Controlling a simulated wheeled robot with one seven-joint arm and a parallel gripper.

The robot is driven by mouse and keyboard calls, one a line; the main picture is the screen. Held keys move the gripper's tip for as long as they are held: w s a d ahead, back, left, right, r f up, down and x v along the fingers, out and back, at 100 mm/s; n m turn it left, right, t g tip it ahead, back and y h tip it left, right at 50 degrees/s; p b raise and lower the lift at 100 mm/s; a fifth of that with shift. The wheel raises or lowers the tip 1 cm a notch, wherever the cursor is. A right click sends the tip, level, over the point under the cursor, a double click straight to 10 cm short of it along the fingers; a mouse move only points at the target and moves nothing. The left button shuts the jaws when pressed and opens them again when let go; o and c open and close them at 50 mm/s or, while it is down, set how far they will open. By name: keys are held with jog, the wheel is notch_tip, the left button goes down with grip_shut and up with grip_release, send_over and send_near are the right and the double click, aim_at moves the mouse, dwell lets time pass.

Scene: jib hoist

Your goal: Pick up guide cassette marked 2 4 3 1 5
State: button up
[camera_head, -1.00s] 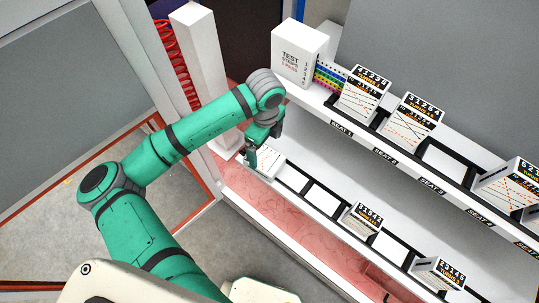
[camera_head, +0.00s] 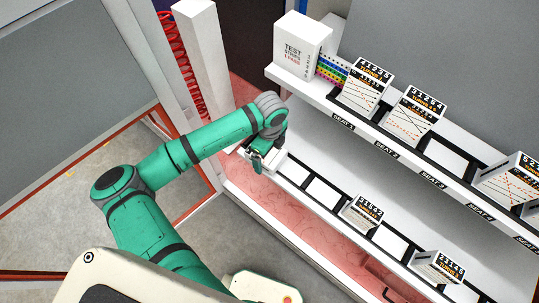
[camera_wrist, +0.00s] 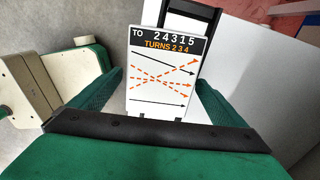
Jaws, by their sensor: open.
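The guide cassette marked 2 4 3 1 5 (camera_wrist: 162,75) shows in the wrist view, a white card-faced block with a black header reading "TURNS 2 3 4" and crossing lines. In the head view it stands at the left end of the lower shelf (camera_head: 276,160), partly hidden by my gripper (camera_head: 257,162). In the wrist view the green fingers of my gripper (camera_wrist: 160,84) are open, one on each side of the cassette. Whether either finger touches it I cannot tell.
Other cassettes stand on the lower shelf (camera_head: 362,214) (camera_head: 438,266) and on the upper shelf (camera_head: 366,85) (camera_head: 413,116). A white test strips box (camera_head: 301,48) stands at the upper shelf's left end. A white post (camera_head: 203,65) rises left of the shelves.

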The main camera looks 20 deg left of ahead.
jog(key=shift+r, duration=0.1)
jog(key=c, duration=1.6)
